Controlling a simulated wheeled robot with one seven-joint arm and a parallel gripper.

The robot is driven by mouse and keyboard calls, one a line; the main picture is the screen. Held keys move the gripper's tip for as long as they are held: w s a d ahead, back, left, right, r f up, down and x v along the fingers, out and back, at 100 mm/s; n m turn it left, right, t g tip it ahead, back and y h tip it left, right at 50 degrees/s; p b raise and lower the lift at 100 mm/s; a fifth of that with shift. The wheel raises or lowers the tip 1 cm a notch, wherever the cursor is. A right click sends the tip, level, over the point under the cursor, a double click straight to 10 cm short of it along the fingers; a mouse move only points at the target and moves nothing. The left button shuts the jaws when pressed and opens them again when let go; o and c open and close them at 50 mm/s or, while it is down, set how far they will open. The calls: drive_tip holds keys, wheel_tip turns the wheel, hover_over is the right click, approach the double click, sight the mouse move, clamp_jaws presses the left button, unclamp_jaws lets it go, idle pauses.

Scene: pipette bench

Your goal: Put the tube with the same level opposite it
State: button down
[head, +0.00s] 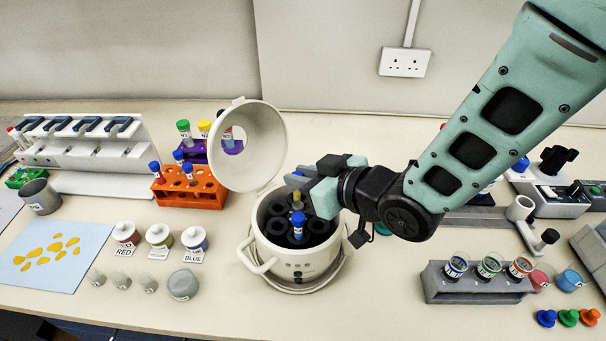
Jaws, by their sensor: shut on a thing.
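A white round centrifuge (262,262) stands open at the middle of the bench, its lid (272,150) raised at the back left. Its dark rotor has several holes. A blue-capped tube (298,222) stands at the rotor's front side. My gripper (303,188) is over the rotor's back part, shut on a tube that the fingers mostly hide. A small yellowish part (297,203) shows just below the fingers; I cannot tell whether it belongs to the held tube. I cannot tell whether the tube is in a hole. An orange rack (190,198) holds blue-capped tubes (188,168).
A purple rack (193,151) with capped tubes stands behind the orange rack. Labelled jars (160,238) and small cups stand left of the centrifuge. A grey rack (470,287) with three coloured-ring vials is at the right. Bare bench lies in front of the centrifuge.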

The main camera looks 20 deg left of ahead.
drive_tip(key=shift+f+b, duration=0.35)
drive_tip(key=shift+f, duration=0.15)
drive_tip(key=c, duration=1.2)
unclamp_jaws()
drive_tip(key=shift+c, duration=0.2)
drive_tip(key=b+v, duration=1.3)
drive_tip(key=v, duration=0.4)
drive_tip(key=shift+d+r, duration=0.15)
drive_tip(key=shift+d, duration=0.05)
